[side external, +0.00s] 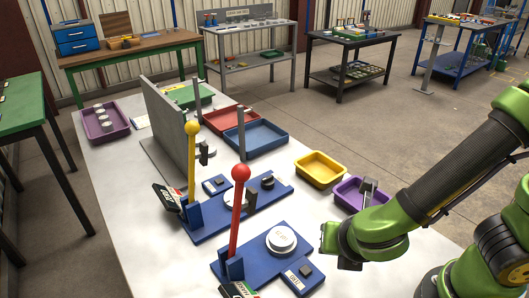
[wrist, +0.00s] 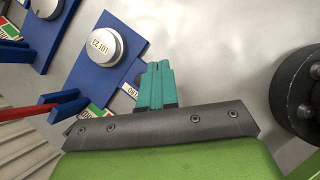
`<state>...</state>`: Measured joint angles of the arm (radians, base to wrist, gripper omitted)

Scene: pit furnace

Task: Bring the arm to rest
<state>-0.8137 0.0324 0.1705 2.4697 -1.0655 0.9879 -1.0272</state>
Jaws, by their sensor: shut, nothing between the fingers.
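In the wrist view my gripper (wrist: 158,84) shows its teal fingers pressed together with nothing between them. Below them in that picture are its dark plate and green body. In the side view the end of my arm (side external: 345,245) is low over the white table, just right of the blue station with the red-knobbed lever (side external: 240,173). The fingers are not clearly visible there. The round silver cap (wrist: 92,46) of that station lies up and left of the fingers in the wrist view. I cannot tell how high the fingers are above the table.
A second blue station with a yellow-knobbed lever (side external: 191,128) stands behind, beside an upright grey panel (side external: 165,120). A yellow tray (side external: 320,170) and a purple tray (side external: 345,195) lie beyond my arm. Red and blue trays (side external: 255,136) are farther back. The table's front right is bare.

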